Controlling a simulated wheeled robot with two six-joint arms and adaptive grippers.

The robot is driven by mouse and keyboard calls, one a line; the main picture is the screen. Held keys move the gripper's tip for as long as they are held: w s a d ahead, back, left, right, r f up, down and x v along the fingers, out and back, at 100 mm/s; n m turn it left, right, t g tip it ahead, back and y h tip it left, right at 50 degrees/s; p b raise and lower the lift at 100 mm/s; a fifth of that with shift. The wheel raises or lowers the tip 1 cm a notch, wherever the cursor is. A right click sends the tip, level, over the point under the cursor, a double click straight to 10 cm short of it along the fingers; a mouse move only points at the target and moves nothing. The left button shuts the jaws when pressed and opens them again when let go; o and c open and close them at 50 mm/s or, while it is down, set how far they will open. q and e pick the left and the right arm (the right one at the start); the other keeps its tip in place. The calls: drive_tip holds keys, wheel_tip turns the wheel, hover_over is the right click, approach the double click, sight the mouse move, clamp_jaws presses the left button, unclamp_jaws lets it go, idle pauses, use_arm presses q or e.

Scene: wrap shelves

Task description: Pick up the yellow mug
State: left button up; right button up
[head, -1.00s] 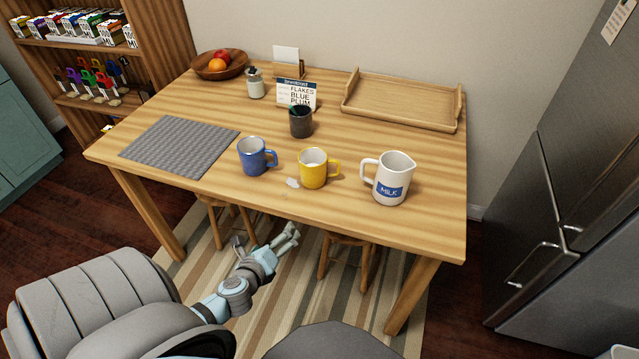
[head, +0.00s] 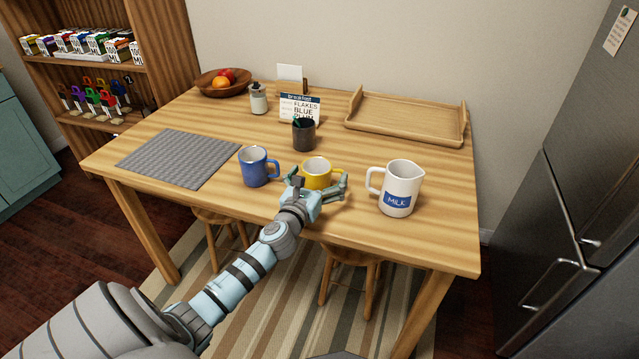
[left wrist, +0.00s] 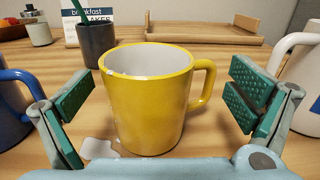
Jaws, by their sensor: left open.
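The yellow mug (head: 317,172) stands upright on the wooden table near its front edge, partly hidden by my left gripper in the head view. In the left wrist view the mug (left wrist: 150,105) is close, its handle to the right. My left gripper (head: 317,186) is at the mug's front side. In the left wrist view its two green-padded fingers (left wrist: 158,100) are wide apart, one on each side of the mug, with gaps to it. It holds nothing. My right gripper is not in view.
A blue mug (head: 255,168) stands close left of the yellow mug, and a white milk pitcher (head: 399,190) to its right. A dark cup (head: 304,135) is behind it. A grey mat (head: 180,158) lies left; a wooden tray (head: 405,134) lies at the back right.

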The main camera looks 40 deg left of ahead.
use_arm(q)
drive_tip(key=shift+s+r, duration=0.1)
drive_tip(key=shift+s, duration=0.05)
drive_tip(key=c, duration=1.9)
drive_tip(key=shift+r+p, duration=0.45)
drive_tip(key=shift+p, duration=0.05)
wheel_tip(320, 180, up, 9)
drive_tip(key=p, duration=0.7)
